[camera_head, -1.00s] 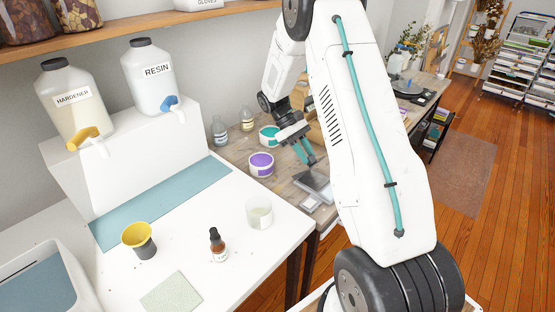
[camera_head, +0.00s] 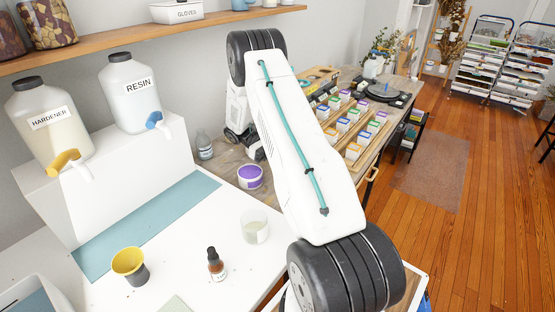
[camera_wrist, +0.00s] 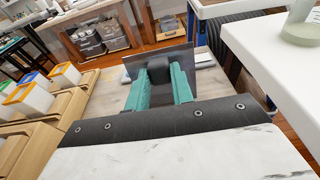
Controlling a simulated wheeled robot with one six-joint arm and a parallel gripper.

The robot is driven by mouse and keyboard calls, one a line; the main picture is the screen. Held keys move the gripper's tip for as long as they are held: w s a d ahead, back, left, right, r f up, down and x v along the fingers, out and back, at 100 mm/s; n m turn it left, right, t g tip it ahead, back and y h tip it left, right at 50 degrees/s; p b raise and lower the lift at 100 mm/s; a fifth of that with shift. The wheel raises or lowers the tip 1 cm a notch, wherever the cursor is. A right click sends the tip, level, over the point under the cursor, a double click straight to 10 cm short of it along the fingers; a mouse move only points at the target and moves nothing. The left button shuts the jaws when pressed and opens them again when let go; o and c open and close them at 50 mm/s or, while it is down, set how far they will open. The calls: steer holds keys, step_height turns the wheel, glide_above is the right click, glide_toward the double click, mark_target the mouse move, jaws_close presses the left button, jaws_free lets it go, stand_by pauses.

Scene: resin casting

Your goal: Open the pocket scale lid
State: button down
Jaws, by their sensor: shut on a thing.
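The pocket scale's lid (camera_wrist: 182,57) is a flat dark grey panel in the wrist view, standing tilted up just beyond my fingertips. My gripper (camera_wrist: 161,78) has two teal fingers, shut on a dark rounded part at the lid's near side. A pale piece shows beside the lid at right, perhaps the scale's body; most of the body is hidden behind the fingers and lid. In the head view my arm covers the gripper and the scale.
A wooden rack of colour-labelled boxes (camera_wrist: 27,98) is left of my gripper. The white table (camera_wrist: 285,60) with a clear cup (camera_wrist: 301,30) is at right. A purple-labelled tub (camera_head: 250,177) stands on the wooden bench, left of my arm. Bare bench shows around the gripper.

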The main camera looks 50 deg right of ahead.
steer(key=shift+w+d+r, duration=0.1)
stand_by(0.3)
steer(key=c, duration=1.2)
jaws_free()
steer(key=shift+r, duration=0.1)
steer(key=s+a+r, duration=0.2)
steer(key=s+a, duration=0.2)
steer(key=s, duration=0.3)
steer(key=s+a+r, duration=0.2)
steer(key=s+a, duration=0.2)
steer(key=s, duration=0.2)
steer(key=shift+s+a+r, duration=0.15)
steer(key=shift+s+r, duration=0.2)
steer(key=shift+s, duration=0.05)
